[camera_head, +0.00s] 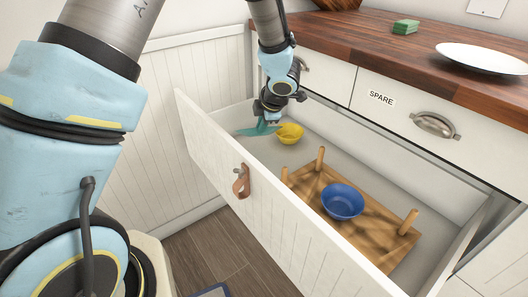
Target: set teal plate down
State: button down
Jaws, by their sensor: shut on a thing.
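My gripper (267,112) reaches down into the back left part of the open drawer (257,218). It is shut on the teal plate (258,129), which is tilted and partly hidden by the gripper. A yellow bowl (290,132) is just right of the plate, inside the drawer. I cannot tell whether the plate touches the bowl or the drawer floor.
A wooden pegged board (313,196) lies in the drawer with a blue bowl (342,200) on it. The counter (385,42) holds a white plate (482,57) and a green sponge (405,27). A shut drawer labelled SPARE (381,98) is at right.

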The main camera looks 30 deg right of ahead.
notch_tip(320, 180, down, 7)
jog(key=b, duration=0.2)
jog(key=shift+f, duration=0.2)
jog(key=shift+f, duration=0.1)
jog(key=c, duration=1)
grip_release()
jog(key=p+v, duration=0.3)
jog(key=v, duration=0.9)
jog(key=shift+s, duration=0.1)
